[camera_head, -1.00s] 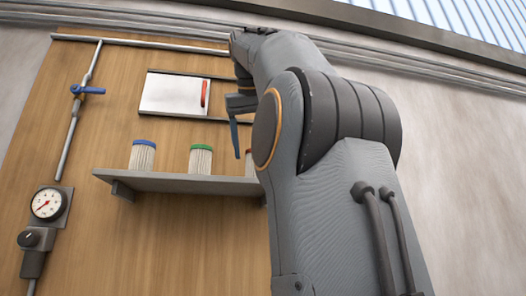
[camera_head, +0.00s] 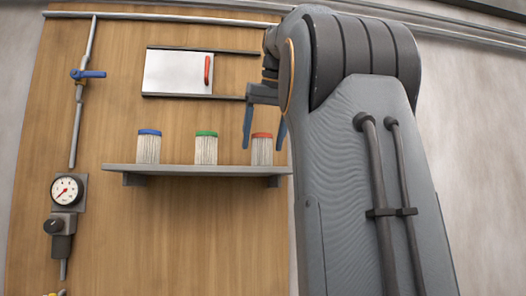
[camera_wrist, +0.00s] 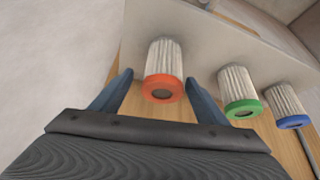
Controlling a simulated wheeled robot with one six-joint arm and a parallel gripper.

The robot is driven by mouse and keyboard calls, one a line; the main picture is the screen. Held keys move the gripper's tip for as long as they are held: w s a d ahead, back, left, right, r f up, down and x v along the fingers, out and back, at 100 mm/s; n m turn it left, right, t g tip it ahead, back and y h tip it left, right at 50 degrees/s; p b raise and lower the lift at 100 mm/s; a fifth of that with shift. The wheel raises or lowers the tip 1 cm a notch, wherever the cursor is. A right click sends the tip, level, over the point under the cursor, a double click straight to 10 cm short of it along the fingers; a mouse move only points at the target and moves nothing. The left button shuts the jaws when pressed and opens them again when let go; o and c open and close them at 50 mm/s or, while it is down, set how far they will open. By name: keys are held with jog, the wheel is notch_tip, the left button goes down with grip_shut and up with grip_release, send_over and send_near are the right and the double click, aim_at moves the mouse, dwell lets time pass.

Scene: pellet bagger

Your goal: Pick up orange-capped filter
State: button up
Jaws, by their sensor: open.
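The orange-capped filter (camera_head: 262,150) stands upright at the right end of a grey shelf (camera_head: 190,170), a white pleated cylinder with an orange-red cap. My gripper (camera_head: 266,138) is open above it, with one blue finger on each side in the head view. In the wrist view the orange-capped filter (camera_wrist: 163,75) shows between the tips of my open gripper (camera_wrist: 157,82), its cap facing the camera. The fingers appear apart from the filter. Part of my gripper is hidden behind my arm in the head view.
A green-capped filter (camera_head: 206,148) and a blue-capped filter (camera_head: 149,147) stand left on the same shelf. Above is a white sliding panel (camera_head: 178,72) with a red handle. A pipe with a blue valve (camera_head: 88,74) and a gauge (camera_head: 67,190) are at far left.

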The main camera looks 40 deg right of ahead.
aim_at(260, 156)
jog(key=shift+a+p+x, duration=0.2)
jog(key=shift+p+x, duration=0.45)
jog(key=shift+x, duration=1.9)
jog(key=shift+s+f, duration=0.15)
jog(key=shift+s, duration=0.05)
jog(key=shift+c, duration=0.5)
jog(key=c, duration=1.1)
